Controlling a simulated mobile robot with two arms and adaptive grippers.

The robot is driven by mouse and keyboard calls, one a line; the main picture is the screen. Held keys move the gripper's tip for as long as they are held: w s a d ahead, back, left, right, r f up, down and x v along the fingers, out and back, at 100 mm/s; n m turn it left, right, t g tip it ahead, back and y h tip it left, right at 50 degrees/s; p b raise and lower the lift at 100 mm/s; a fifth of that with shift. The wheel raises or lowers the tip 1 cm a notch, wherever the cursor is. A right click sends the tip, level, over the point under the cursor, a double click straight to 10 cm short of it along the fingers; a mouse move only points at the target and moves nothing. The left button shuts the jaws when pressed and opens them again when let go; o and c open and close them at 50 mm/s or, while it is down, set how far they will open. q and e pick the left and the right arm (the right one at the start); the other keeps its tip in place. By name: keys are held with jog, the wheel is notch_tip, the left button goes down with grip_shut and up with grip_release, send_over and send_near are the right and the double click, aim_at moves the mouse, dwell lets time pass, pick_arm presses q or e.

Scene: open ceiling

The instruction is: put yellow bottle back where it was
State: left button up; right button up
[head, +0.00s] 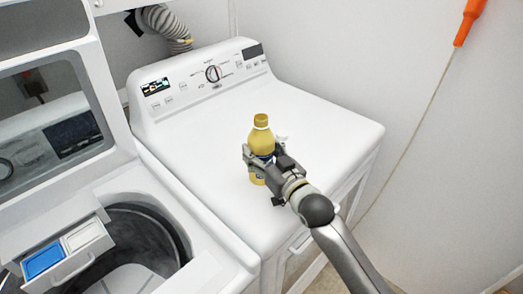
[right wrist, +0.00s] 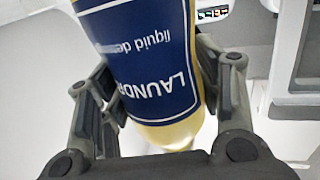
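The yellow bottle (head: 261,139) stands upright at the top of the white dryer-like machine (head: 318,120), towards its front middle. My right gripper (head: 262,160) is around the bottle's lower body. In the right wrist view the bottle (right wrist: 150,60), with its dark blue laundry detergent label, sits between the two fingers of my right gripper (right wrist: 160,95). Both fingers lie close along its sides; the far fingertip contact is partly hidden by the bottle. I cannot tell from the head view whether the base touches the machine top. My left gripper is not in view.
An open top-loading washer (head: 200,265) with a raised lid (head: 60,110) and a pulled-out detergent drawer (head: 70,258) is at the left. A control panel (head: 205,76) rises at the back of the machine. The machine top around the bottle is clear. An orange-handled cord hangs at the right wall.

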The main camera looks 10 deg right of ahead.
jog(key=o, duration=0.3)
jog(key=shift+r, duration=0.25)
jog(key=shift+s+d+f, duration=0.1)
jog(key=shift+s+f, duration=0.1)
jog(key=shift+s, duration=0.1)
jog(key=b+v, duration=0.2)
jog(key=v, duration=0.9)
jog(key=shift+s+r, duration=0.2)
